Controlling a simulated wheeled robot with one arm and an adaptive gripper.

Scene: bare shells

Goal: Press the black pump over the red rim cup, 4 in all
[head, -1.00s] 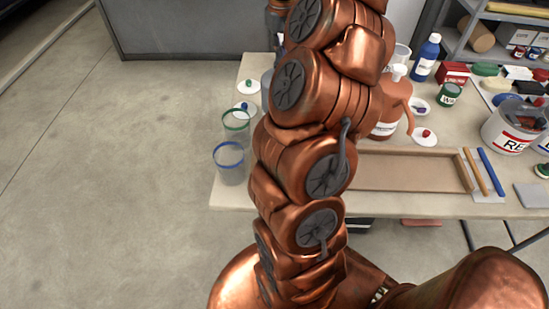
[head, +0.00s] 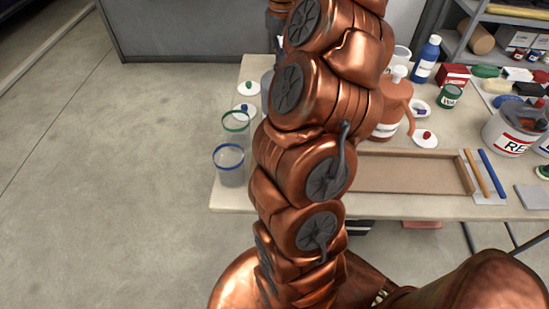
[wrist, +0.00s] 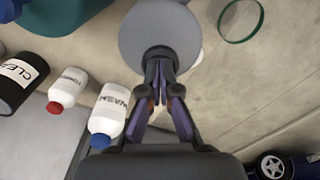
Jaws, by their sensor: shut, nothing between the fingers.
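In the wrist view my gripper (wrist: 160,98) points at a round grey disc (wrist: 160,35), its fingertips together at the disc's near edge with nothing between them. The disc may be the top of a pump; I cannot tell whether the fingers touch it. I cannot make out a black pump or a red rim cup for certain in either view. In the head view my arm hides the middle of the table and my gripper. A blue rim cup (head: 229,174) and a green rim cup (head: 236,130) stand at the table's left end. A green rim also shows in the wrist view (wrist: 222,34).
White bottles with blue (wrist: 108,118) and red (wrist: 68,88) caps and a black can (wrist: 16,84) stand left of my gripper in the wrist view. In the head view, an orange jug (head: 391,105), wooden tray (head: 405,188) and paint tin (head: 510,132) occupy the table.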

